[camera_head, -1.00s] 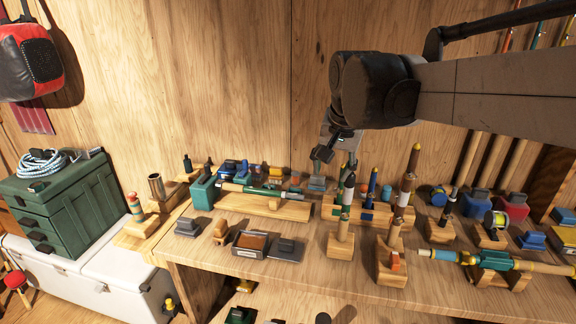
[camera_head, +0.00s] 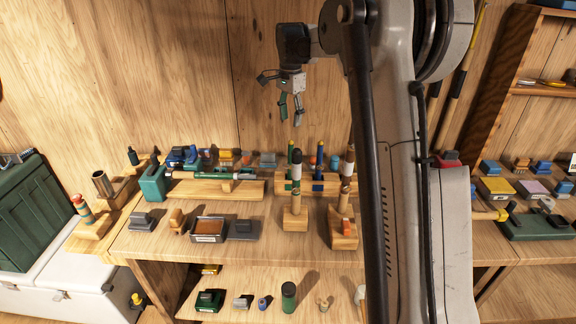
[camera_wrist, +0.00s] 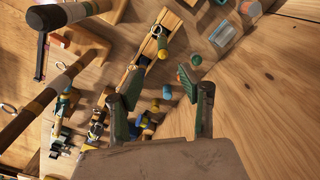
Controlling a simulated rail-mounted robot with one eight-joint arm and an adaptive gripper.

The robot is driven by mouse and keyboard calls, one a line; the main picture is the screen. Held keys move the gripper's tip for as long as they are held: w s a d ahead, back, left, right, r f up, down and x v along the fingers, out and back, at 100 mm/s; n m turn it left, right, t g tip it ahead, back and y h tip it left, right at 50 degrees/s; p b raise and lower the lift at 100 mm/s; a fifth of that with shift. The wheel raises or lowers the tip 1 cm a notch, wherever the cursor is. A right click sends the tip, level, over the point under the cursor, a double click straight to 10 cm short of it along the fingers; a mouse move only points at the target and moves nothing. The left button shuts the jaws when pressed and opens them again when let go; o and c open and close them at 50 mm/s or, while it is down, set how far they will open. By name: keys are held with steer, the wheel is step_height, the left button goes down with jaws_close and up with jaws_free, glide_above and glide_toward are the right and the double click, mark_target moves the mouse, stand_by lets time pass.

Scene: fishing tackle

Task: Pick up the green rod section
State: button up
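A slim rod with green parts (camera_head: 207,174) lies across a wooden stand (camera_head: 240,191) at the back left of the bench in the head view. An upright piece with a green top (camera_head: 291,151) stands in a small wooden rack to its right. I cannot tell which of these is the green rod section. My gripper (camera_head: 291,115) hangs above and behind the rack, near the wall, apart from everything. The wrist view shows its fingers (camera_wrist: 160,80) spread with nothing between them. A green piece with a yellow end (camera_wrist: 163,48) lies beyond the fingertips there.
Upright handles in wooden blocks (camera_head: 295,205) stand in front of the rack. A teal box (camera_head: 152,184) and an open tray (camera_head: 209,229) stand at left. A lower shelf holds several small items. My arm hides the right part of the bench.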

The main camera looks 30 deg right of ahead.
steer(key=shift+w+d+f+m, duration=0.3)
steer(key=shift+w+d+f, duration=0.05)
steer(key=shift+d+f, duration=0.05)
steer(key=shift+f, duration=0.4)
step_height(320, 180, down, 8)
steer(key=shift+r+p, duration=0.15)
steer(key=shift+p, duration=0.25)
step_height(320, 180, down, 5)
steer(key=shift+a+f+p, duration=0.1)
steer(key=shift+a+p, duration=0.05)
steer(key=shift+p, duration=0.4)
steer(key=shift+c, duration=0.3)
jaws_close()
